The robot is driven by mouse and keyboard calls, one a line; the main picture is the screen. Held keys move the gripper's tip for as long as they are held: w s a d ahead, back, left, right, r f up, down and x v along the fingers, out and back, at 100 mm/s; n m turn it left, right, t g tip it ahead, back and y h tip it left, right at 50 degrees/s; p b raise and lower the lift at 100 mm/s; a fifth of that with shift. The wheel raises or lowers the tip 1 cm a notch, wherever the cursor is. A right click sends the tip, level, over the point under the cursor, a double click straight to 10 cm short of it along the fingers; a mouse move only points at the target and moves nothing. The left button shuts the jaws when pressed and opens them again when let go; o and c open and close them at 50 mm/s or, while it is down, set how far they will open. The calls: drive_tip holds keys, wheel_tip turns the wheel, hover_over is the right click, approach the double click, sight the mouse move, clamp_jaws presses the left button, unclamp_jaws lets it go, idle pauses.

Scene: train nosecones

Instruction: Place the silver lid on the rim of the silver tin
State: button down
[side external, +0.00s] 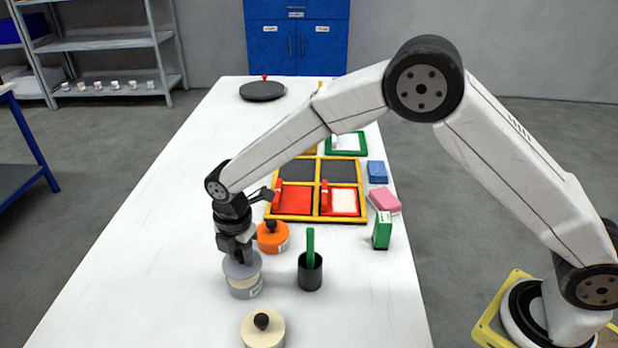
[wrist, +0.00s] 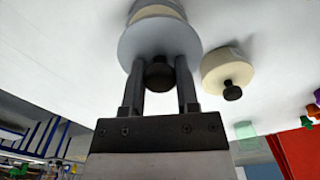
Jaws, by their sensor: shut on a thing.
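The silver lid (side external: 241,266) is a grey disc with a black knob, gripped at the knob by my gripper (side external: 238,253). In the wrist view the lid (wrist: 158,38) is in front of the fingers, with its dark knob (wrist: 159,74) between the two fingertips (wrist: 159,80). The silver tin (side external: 246,291) stands on the white table directly below the lid. A cream band shows between lid and tin in the side view. The lid covers most of the tin's top, and I cannot tell whether it touches the rim.
A cream tin with a black-knobbed lid (side external: 262,329) stands nearer the camera. An orange tin (side external: 272,238) is just behind my gripper, and a dark cup (side external: 310,272) with a green stick stands to the right. A yellow-framed tray (side external: 316,220) lies farther back. The table's left side is clear.

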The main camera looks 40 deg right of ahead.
sight(241, 264)
drive_tip(key=shift+w+a+f, duration=0.1)
drive_tip(key=shift+w+f, duration=0.05)
drive_tip(key=shift+f, duration=1.6)
drive_tip(key=shift+f, duration=0.15)
drive_tip(key=shift+c, duration=1.8)
unclamp_jaws()
wheel_tip(241, 264, up, 12)
drive_tip(key=shift+r, duration=0.2)
